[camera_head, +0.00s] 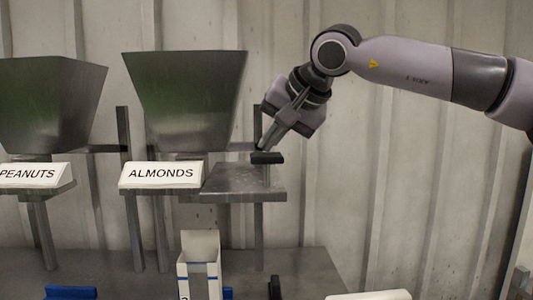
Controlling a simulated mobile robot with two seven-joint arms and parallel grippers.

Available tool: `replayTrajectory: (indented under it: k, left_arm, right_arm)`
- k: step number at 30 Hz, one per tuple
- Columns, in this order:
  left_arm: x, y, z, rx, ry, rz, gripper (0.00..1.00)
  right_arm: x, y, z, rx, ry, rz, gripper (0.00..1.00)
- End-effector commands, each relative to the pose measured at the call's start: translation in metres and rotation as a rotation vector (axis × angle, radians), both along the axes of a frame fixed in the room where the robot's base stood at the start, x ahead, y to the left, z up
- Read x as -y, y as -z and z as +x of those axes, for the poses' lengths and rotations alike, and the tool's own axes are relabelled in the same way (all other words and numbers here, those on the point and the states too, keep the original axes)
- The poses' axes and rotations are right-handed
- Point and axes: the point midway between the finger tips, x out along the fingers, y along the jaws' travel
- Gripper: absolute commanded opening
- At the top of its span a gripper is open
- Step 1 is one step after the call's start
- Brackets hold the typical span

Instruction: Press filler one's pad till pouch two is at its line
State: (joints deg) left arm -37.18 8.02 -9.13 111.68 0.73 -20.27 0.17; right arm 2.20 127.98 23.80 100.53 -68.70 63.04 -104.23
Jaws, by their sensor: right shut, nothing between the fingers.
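A filler with a grey hopper (186,95) and an ALMONDS sign (160,175) stands at the middle; a second hopper (47,100) with a PEANUTS sign (28,176) stands left of it. A small black pad (267,158) sits on a post at the right of the almonds filler's shelf. My right gripper (262,148) is shut and empty, its tip pointing down at the pad; I cannot tell whether they touch. A white open-topped pouch (200,268) with blue lines stands below the almonds filler; its mark is mostly cut off and its contents are hidden. My left gripper is out of view.
Blue items (70,292) and a dark upright piece (274,288) show at the bottom edge, with a white piece (370,295) at the lower right. A corrugated wall is behind.

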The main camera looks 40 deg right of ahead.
Motion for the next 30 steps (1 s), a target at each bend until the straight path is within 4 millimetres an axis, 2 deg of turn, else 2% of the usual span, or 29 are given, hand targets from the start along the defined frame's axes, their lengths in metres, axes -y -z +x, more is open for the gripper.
replayTrajectory:
  k: [30]
  left_arm:
    - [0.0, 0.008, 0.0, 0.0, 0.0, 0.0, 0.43]
  right_arm:
    - [0.0, 0.015, 0.0, -0.005, -0.001, 0.001, 0.0]
